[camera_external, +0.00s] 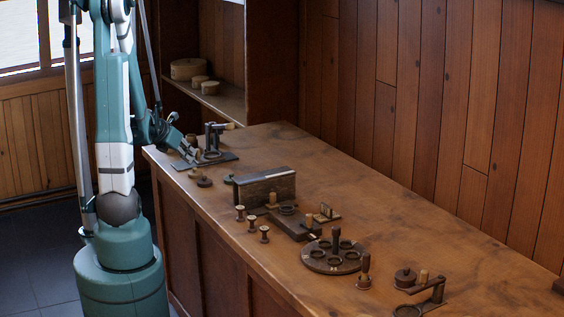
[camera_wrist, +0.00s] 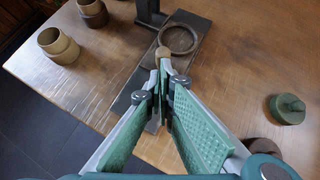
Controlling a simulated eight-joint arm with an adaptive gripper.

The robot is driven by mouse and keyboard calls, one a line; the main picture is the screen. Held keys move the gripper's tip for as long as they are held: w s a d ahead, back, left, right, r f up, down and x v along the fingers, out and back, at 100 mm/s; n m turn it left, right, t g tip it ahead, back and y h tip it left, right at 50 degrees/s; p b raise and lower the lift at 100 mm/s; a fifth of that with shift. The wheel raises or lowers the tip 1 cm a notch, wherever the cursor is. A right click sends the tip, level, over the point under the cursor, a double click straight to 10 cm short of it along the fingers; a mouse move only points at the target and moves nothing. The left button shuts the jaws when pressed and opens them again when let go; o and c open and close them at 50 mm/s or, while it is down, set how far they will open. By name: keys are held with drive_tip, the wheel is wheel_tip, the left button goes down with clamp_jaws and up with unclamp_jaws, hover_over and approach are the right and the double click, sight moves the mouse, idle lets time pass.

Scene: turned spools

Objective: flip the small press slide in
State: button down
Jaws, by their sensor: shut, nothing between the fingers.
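The small press, as I take it, stands at the far left end of the bench. It has a dark base plate (camera_external: 226,158), an upright post (camera_external: 208,137) and a pale handle at the top. In the wrist view its post (camera_wrist: 149,12) rises behind a flat ring (camera_wrist: 178,39) that lies over the plate. A small round wooden knob (camera_wrist: 162,53) sits by the ring's near side. My gripper (camera_wrist: 163,75) is shut and empty, its fingertips just short of the knob. I cannot tell whether they touch it. The fingers hide part of the plate's near end.
A tan cup (camera_wrist: 58,45) and a darker pot (camera_wrist: 92,14) stand left of the press. A round lidded piece (camera_wrist: 287,108) lies right. Further along stand a block with a metal top (camera_external: 264,187), several spools, a round holed tray (camera_external: 332,264) and a swing-arm stand (camera_external: 436,292).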

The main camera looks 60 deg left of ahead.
sight(204, 158)
drive_tip(key=shift+w, duration=1.9)
drive_tip(key=shift+s, duration=0.1)
drive_tip(key=shift+s+d, duration=0.25)
drive_tip(key=shift+s, duration=0.2)
drive_tip(key=s, duration=0.1)
drive_tip(key=s+d, duration=0.1)
drive_tip(key=s, duration=0.1)
drive_tip(key=shift+d, duration=0.3)
drive_tip(key=p+v, duration=0.1)
drive_tip(key=v, duration=0.1)
drive_tip(key=shift+s+r, duration=0.1)
drive_tip(key=shift+r, duration=0.3)
drive_tip(key=p+v, duration=0.2)
drive_tip(key=v, duration=0.5)
drive_tip(key=shift+d, duration=0.15)
